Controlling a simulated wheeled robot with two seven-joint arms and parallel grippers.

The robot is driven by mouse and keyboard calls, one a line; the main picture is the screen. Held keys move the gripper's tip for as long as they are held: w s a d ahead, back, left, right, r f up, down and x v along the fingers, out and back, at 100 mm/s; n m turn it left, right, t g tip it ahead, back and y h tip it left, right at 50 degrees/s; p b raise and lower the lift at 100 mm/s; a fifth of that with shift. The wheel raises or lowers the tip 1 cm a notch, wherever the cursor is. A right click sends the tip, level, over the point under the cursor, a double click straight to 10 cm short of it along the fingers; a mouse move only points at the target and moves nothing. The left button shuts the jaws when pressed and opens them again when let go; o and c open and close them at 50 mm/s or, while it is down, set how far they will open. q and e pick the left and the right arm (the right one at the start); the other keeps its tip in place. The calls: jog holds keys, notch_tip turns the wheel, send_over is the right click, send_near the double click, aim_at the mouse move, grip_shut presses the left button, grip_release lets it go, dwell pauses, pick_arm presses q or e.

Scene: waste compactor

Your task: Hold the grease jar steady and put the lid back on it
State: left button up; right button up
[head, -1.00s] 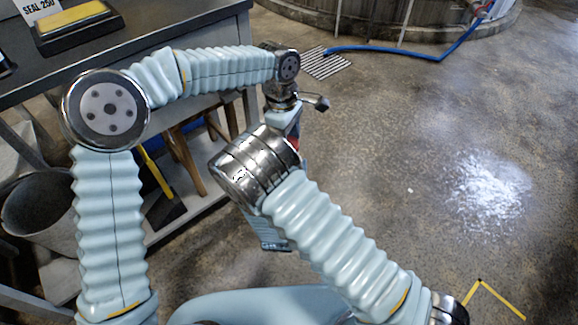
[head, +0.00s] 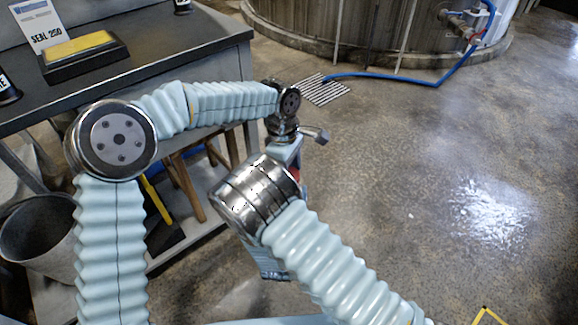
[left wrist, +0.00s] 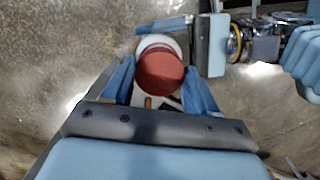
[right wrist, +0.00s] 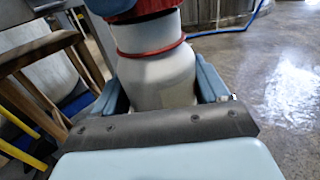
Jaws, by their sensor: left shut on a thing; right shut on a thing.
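The white grease jar (right wrist: 158,82) is between the fingers of my right gripper (right wrist: 160,95), which is shut on its body. The jar has a red ring around its shoulder and a white neck above it. The red lid (left wrist: 160,72) is between the fingers of my left gripper (left wrist: 160,90), which is shut on it. In the right wrist view the lid (right wrist: 143,8) is over the neck, at the top edge. I cannot tell whether it is seated. In the head view my arms hide most of both grippers and the jar; a little red (head: 296,173) shows.
A dark workbench (head: 190,60) with a yellow-topped block (head: 80,48) stands at the left. A grey bucket (head: 40,230) and a wooden stool (head: 185,185) are below it. A blue hose (head: 390,77) lies by a large tank. The floor at the right is clear.

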pick_arm(q)
jog(key=shift+f, duration=0.2)
jog(key=shift+f, duration=0.55)
dwell(0.4)
